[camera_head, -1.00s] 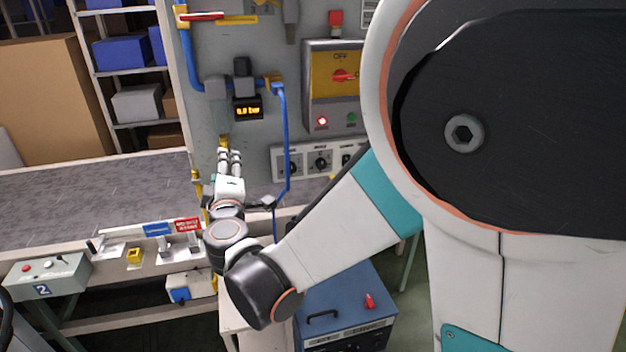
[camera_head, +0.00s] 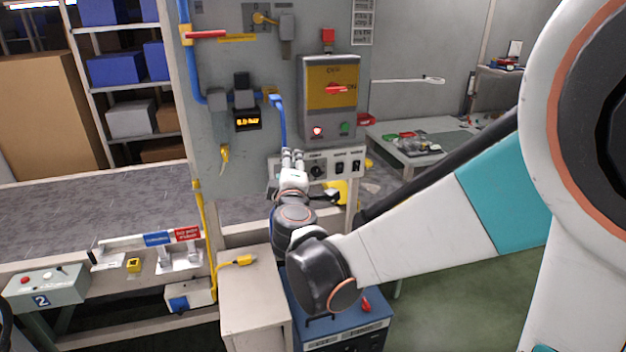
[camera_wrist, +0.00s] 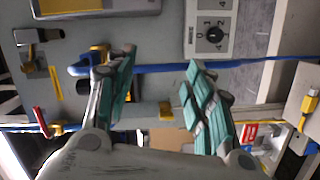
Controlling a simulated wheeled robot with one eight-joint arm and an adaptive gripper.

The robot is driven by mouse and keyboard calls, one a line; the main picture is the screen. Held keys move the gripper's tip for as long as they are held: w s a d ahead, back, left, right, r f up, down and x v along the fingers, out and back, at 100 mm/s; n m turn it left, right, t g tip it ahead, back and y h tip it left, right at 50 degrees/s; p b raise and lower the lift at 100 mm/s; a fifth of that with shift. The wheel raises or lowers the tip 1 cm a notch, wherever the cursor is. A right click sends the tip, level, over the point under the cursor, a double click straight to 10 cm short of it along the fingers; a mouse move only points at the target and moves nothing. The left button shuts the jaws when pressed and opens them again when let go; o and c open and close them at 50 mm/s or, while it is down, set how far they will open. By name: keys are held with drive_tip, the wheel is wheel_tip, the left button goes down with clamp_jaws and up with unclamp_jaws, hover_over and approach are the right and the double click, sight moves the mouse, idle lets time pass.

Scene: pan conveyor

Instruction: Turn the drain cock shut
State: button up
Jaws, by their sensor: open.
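A small yellow fitting (camera_head: 224,155), which looks like the drain cock, hangs on the grey panel below the pressure display (camera_head: 247,118). In the wrist view a yellow piece (camera_wrist: 166,111) that appears to be the same fitting shows beyond the gap between the fingers. I cannot tell its handle's angle. My gripper (camera_head: 291,155) is open and empty, to the right of the fitting and apart from it, at the lower end of the blue hose (camera_head: 281,120). In the wrist view the green-padded fingers (camera_wrist: 160,85) stand wide apart, with the blue hose passing across behind them.
A knob panel (camera_head: 345,165) is close right of my gripper, below a switch box (camera_head: 331,100) with a red handle. A red lever (camera_head: 205,34) is at upper left. A yellow hose (camera_head: 203,215) hangs at the bench. A cabinet (camera_head: 255,290) stands below.

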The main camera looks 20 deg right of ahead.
drive_tip(key=s+d+f+m+g+h, duration=0.1)
drive_tip(key=s+d+m+g, duration=0.2)
drive_tip(key=s+d+m, duration=0.2)
drive_tip(key=shift+s+d+m+g, duration=0.3)
drive_tip(key=shift+s+d+g, duration=0.1)
drive_tip(key=shift+s+d, duration=0.75)
drive_tip(key=shift+s+a, duration=0.1)
drive_tip(key=shift+a, duration=0.05)
drive_tip(key=s+a+f+m+g+y, duration=0.1)
drive_tip(key=s+f+m+g+y, duration=0.1)
drive_tip(key=s, duration=0.9)
drive_tip(key=s+a+f+m+g+y+b, duration=0.1)
drive_tip(key=s+a+f+m+g+y, duration=0.1)
drive_tip(key=s+f, duration=0.5)
drive_tip(key=s+m+g+y, duration=0.1)
drive_tip(key=s+m+g, duration=0.1)
drive_tip(key=s, duration=0.2)
drive_tip(key=shift+a+m, duration=0.2)
drive_tip(key=shift+m, duration=0.2)
